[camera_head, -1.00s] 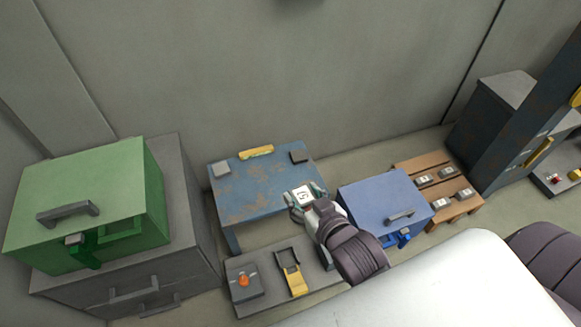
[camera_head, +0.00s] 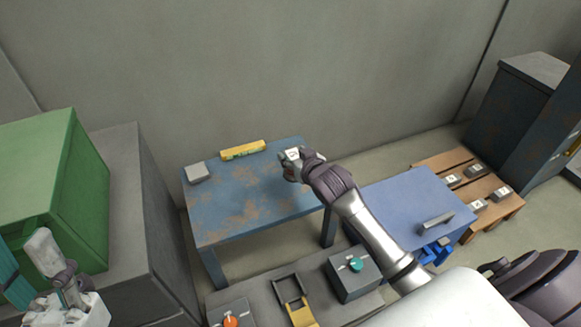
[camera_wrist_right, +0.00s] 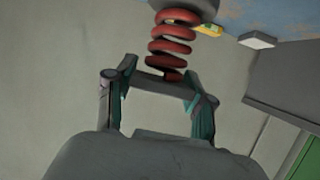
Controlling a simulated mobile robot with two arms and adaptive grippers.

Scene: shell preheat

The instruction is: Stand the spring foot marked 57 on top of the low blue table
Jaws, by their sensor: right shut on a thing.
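The low blue table (camera_head: 245,200) has rust patches and stands against the back wall; it also shows at the top of the wrist view (camera_wrist_right: 295,14). My right gripper (camera_head: 292,160) is shut on the spring foot (camera_head: 292,154), at the table's back right corner. Its white label faces up; its number is too small to read now. In the wrist view the foot's red coil (camera_wrist_right: 172,45) extends from between the fingers (camera_wrist_right: 160,88) to a dark end piece. I cannot tell whether it touches the table.
A yellow block (camera_head: 242,150) and a grey block (camera_head: 198,174) lie on the table's back and left edges. A blue box (camera_head: 415,205) stands to its right, a wooden pallet (camera_head: 490,180) with labelled grey pieces beyond. A knob panel (camera_head: 350,275) is in front. Green box (camera_head: 70,190) at left.

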